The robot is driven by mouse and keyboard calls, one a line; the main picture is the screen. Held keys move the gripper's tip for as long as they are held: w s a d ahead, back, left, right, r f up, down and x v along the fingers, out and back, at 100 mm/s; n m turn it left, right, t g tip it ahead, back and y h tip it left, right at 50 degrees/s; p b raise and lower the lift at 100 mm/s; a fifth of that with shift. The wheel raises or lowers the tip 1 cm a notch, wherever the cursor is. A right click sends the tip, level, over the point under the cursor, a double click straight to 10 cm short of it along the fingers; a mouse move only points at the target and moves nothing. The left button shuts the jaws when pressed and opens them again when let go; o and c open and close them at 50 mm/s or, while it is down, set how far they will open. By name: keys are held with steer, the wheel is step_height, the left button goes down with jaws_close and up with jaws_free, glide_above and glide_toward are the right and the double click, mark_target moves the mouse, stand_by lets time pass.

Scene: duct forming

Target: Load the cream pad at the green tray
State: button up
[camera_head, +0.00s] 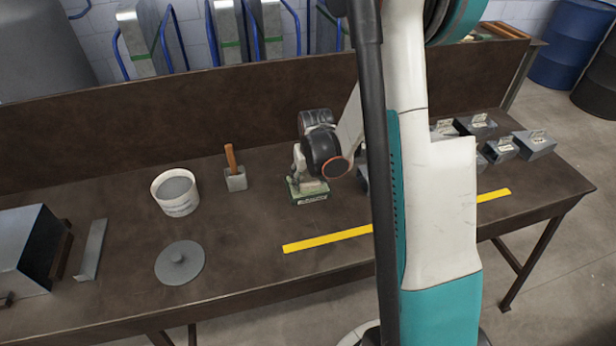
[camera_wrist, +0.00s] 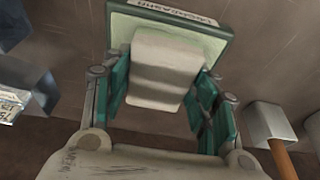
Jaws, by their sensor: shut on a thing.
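My gripper (camera_wrist: 163,88) is shut on a cream pad (camera_wrist: 168,62), with a teal finger on each side of it in the wrist view. The green tray (camera_wrist: 116,28) lies just beyond the pad, with dark lettering on its rim. In the head view the tray (camera_head: 308,198) is on the brown bench below my gripper (camera_head: 301,174). The pad is small and partly hidden there. I cannot tell whether the pad touches the tray.
A white bucket (camera_head: 176,195), a wooden-handled tool (camera_head: 235,178) and a round grey lid (camera_head: 180,263) stand left of the tray. A yellow strip (camera_head: 328,239) lies in front. The bench's back panel (camera_head: 240,95) rises behind.

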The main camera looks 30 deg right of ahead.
mark_target(308, 177)
steer(key=shift+r+p, duration=2.2)
steer(key=shift+r, duration=1.3)
